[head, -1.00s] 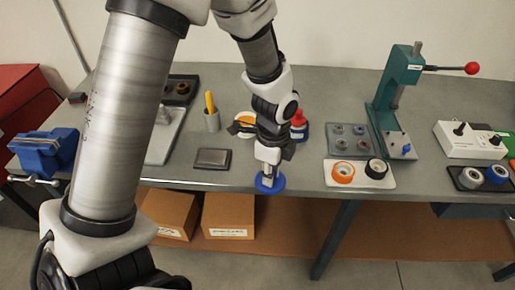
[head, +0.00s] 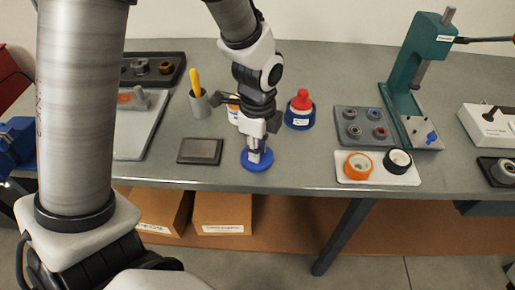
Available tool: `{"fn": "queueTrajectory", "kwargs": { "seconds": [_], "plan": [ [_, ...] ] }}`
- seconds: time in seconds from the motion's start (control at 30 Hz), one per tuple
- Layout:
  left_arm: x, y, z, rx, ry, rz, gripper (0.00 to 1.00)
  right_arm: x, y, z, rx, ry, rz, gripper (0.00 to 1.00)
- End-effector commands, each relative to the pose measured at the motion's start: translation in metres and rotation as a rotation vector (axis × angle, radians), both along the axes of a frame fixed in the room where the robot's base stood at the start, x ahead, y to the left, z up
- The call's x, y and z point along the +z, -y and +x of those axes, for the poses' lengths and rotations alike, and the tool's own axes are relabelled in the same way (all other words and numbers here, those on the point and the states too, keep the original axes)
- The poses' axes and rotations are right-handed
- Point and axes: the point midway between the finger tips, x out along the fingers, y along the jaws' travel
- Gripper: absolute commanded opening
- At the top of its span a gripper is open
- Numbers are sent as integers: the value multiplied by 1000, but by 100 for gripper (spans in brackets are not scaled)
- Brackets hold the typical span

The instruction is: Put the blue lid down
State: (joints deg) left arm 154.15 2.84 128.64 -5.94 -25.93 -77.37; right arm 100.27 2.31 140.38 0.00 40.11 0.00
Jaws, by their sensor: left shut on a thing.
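The blue lid (head: 257,162) is a flat blue disc with a raised middle, near the front edge of the grey workbench (head: 310,180). My left gripper (head: 257,150) points down and is shut on the lid's middle from above. The lid's underside is hidden, so I cannot tell whether it touches the bench top or hangs just above it. My right gripper does not show.
Behind the lid stands a blue container with a red top (head: 300,108). A dark flat block (head: 200,151) lies to the left, and a white tray (head: 350,180) with orange and black rings lies to the right. A green press (head: 411,85) stands further right.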

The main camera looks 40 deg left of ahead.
Motion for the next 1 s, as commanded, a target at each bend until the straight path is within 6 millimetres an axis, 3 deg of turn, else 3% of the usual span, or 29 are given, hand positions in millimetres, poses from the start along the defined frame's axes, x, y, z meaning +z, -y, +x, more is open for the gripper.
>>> {"fn": "queueTrajectory", "kwargs": {
  "seconds": [0.13, 0.17, 0.2, 0.5, 0.63, 1.0],
  "plan": [
    [-4, 0, 0, 0, -1, 0, 1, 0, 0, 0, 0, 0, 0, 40],
    [-3, 0, 0, 0, 0, 0, 31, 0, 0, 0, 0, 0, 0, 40],
    [-3, 0, 0, 0, 0, 0, 45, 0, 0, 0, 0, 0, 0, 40],
    [-3, 0, 0, 0, 0, 0, 46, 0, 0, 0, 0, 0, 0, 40],
    [7, 0, 1, 0, 3, -1, 46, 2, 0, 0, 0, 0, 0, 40],
    [96, 0, 2, 0, 6, 0, 46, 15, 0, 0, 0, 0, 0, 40]
  ]
}}
